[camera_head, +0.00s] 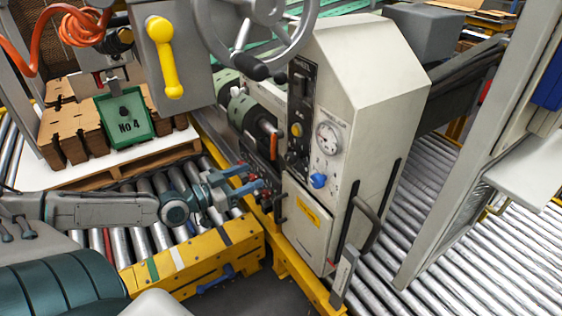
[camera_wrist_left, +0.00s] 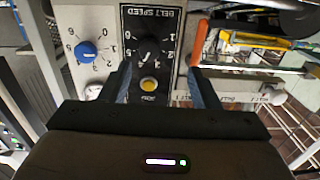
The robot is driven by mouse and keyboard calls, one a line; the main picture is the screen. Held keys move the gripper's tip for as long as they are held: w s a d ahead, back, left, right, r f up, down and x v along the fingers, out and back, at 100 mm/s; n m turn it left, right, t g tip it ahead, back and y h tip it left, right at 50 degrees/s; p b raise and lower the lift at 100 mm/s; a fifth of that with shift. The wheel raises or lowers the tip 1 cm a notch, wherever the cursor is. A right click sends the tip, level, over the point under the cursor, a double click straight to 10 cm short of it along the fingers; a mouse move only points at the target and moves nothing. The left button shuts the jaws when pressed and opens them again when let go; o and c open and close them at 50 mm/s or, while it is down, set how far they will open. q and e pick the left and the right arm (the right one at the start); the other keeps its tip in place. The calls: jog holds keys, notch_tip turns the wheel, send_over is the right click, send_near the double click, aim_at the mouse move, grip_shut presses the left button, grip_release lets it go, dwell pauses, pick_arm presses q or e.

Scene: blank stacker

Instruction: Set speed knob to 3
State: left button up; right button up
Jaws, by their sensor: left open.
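The black belt speed knob (camera_wrist_left: 148,49) sits on a black panel labelled BELT SPEED, which appears upside down in the left wrist view. Numbers ring it, but its exact setting is hard to read. A yellow button (camera_wrist_left: 149,85) is beside it on the panel; the button also shows in the head view (camera_head: 297,130). My left gripper (camera_head: 247,178) is open and empty, left of the machine's panel and apart from it. In the wrist view its fingers (camera_wrist_left: 161,80) stand either side of the button, with the knob beyond their tips. My right gripper is not in view.
A blue knob (camera_head: 318,181) with its own numbered dial sits on the cream housing, below a round gauge (camera_head: 328,138). A handwheel (camera_head: 258,35) is above. An orange-handled part (camera_wrist_left: 200,42) stands near the panel. Yellow rails and rollers run below my left arm.

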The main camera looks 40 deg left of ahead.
aim_at(287, 161)
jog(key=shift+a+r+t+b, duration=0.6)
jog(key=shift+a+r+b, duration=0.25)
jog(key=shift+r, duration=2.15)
pick_arm(q)
jog(key=w+d+p, duration=0.1)
jog(key=w, duration=0.1)
jog(key=w+d+r+p, duration=0.1)
jog(key=w, duration=0.1)
jog(key=w+d+p, duration=0.1)
jog(key=w+p, duration=0.1)
jog(key=shift+d+r, duration=0.3)
jog(key=shift+d, duration=0.05)
jog(key=p+x, duration=0.2)
jog(key=x, duration=0.1)
jog(key=shift+w+d+p, duration=0.2)
jog(key=shift+w+p, duration=0.1)
jog(key=shift+p, duration=0.1)
jog(key=shift+w+d+f, duration=0.15)
jog(key=shift+w, duration=0.1)
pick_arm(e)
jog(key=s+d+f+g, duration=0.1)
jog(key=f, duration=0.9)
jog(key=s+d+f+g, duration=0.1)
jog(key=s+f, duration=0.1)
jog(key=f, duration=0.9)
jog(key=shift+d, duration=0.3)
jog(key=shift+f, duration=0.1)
pick_arm(q)
jog(key=c, duration=1)
